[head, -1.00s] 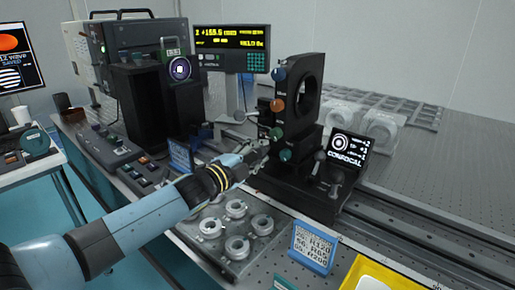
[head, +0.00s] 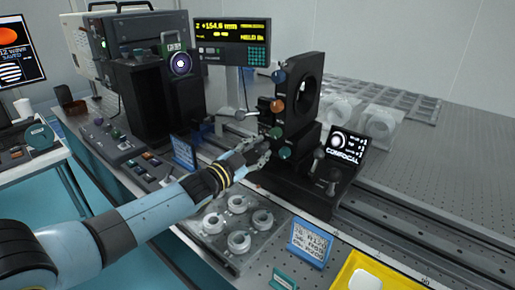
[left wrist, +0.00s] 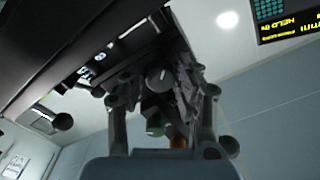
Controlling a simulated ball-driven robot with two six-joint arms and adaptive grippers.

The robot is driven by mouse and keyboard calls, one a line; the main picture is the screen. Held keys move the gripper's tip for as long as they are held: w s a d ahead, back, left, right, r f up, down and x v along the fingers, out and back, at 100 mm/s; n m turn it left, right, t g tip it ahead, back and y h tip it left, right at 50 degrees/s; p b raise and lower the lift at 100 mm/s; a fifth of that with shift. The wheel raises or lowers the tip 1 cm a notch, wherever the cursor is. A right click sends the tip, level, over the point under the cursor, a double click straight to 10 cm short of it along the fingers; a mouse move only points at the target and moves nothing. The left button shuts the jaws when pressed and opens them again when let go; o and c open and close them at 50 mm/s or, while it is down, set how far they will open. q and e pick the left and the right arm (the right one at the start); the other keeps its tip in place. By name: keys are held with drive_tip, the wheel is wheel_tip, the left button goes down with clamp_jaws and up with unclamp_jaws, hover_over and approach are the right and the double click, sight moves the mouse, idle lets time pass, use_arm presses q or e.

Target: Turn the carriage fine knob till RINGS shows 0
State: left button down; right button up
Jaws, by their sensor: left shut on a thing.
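My left gripper (head: 262,152) reaches in from the left to the base of the black ring mount (head: 305,95) on the rail. In the left wrist view its fingers (left wrist: 160,85) are closed around a dark grey round knob (left wrist: 158,78), apparently the carriage fine knob; the fingers partly hide it. In the head view the gripper covers that knob. The small dark screen (head: 347,146) right of the mount shows a ring pattern, the word CONFOCAL and small lines of figures; the RINGS value is too blurred to read surely. My right gripper is not in view.
Blue (head: 279,76), orange (head: 277,105) and green (head: 276,132) knobs stick out of the mount close above my gripper. A yellow readout (head: 230,31) stands behind, showing about +154.6 mm. A tray with ring parts (head: 212,247) lies below my forearm. A yellow tray (head: 345,275) is at front.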

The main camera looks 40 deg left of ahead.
use_arm(q)
drive_tip(key=shift+s+d+f, duration=0.15)
drive_tip(key=shift+f, duration=0.15)
drive_tip(key=c, duration=1.3)
unclamp_jaws()
drive_tip(key=shift+d, duration=0.1)
drive_tip(key=shift+o, duration=1.4)
drive_tip(key=shift+d+r, duration=0.15)
drive_tip(key=shift+a, duration=0.2)
drive_tip(key=shift+s, duration=0.35)
drive_tip(key=s, duration=1.1)
drive_tip(key=shift+a, duration=0.4)
